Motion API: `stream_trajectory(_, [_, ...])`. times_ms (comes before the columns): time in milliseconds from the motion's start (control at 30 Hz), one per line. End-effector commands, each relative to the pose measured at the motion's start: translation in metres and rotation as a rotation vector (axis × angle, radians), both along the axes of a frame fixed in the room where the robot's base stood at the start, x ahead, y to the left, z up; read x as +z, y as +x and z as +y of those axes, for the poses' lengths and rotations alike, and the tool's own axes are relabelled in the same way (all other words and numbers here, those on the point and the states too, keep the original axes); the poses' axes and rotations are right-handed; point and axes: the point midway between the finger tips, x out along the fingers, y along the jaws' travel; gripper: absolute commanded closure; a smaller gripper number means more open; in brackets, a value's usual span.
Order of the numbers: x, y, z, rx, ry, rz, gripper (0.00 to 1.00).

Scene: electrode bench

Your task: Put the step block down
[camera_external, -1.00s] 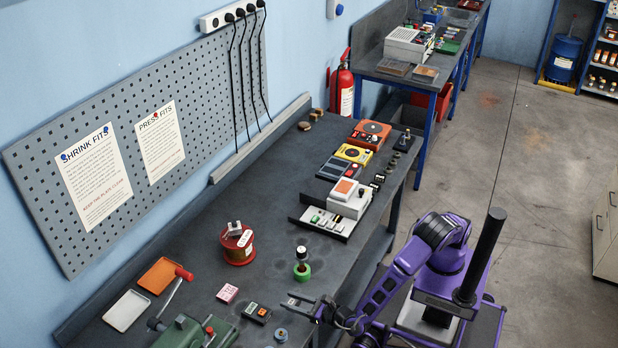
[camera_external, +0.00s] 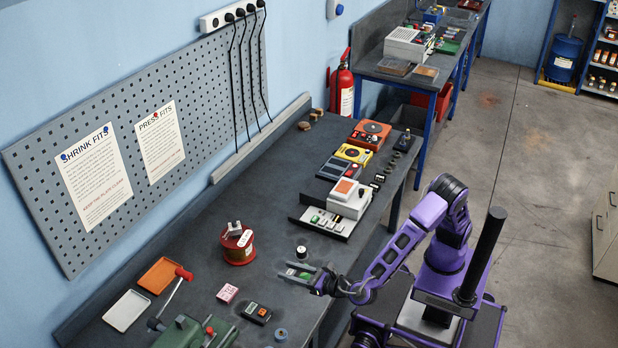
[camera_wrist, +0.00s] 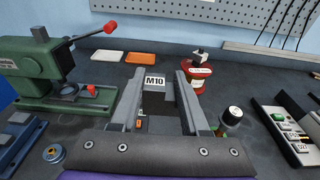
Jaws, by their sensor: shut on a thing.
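My gripper (camera_external: 297,271) is above the bench (camera_external: 262,200), near its front edge, in the external view. In the wrist view the two fingers (camera_wrist: 158,80) are shut on a dark step block (camera_wrist: 157,103) with a white M10 label at its far end. The block is held between the fingers and hides part of the bench behind it. In the external view the fingers mostly cover it.
A black, white-topped post (camera_external: 301,252) stands close beside the gripper; its green base is partly covered. A red spool (camera_external: 238,250), pink block (camera_external: 228,293), small dark device (camera_external: 257,313) and green press (camera_external: 185,333) are nearby. Bare bench lies between them.

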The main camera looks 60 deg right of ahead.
Motion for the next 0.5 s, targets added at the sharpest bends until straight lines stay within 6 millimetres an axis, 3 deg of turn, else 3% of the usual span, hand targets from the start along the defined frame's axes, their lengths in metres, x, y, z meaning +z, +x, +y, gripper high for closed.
stream_trajectory(267, [-0.006, 0.058, -0.023, -0.064, 0.0, -0.002, 1.0])
stream_trajectory(500, [-0.012, 0.14, -0.067, -0.147, 0.001, -0.003, 1.0])
